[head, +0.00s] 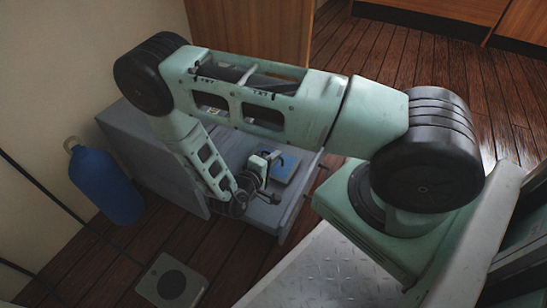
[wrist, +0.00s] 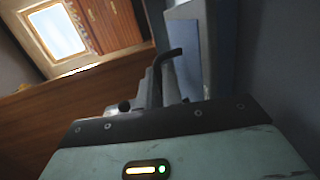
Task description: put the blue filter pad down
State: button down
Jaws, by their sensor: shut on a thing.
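I cannot tell whether the pad touches the drawer floor.
The grey cabinet top (head: 135,125) lies behind my forearm. A blue cylinder (head: 105,187) stands on the wooden floor left of the cabinet. A light floor plate with a dark disc (head: 171,284) lies in front. Wooden panelling (head: 262,28) rises behind.

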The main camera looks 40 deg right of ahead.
jog(key=c, duration=1.6)
grip_release()
jog(key=shift+o, duration=0.2)
jog(key=shift+r, duration=0.55)
jog(key=p+v, duration=0.3)
jog(key=v, duration=0.2)
jog(key=p+v, duration=0.2)
jog(key=v, duration=0.3)
jog(key=shift+a+r+p, duration=0.25)
jog(key=shift+a+p, duration=0.05)
jog(key=shift+p, duration=0.1)
jog(key=shift+s+a, duration=0.25)
jog(key=shift+a, duration=0.4)
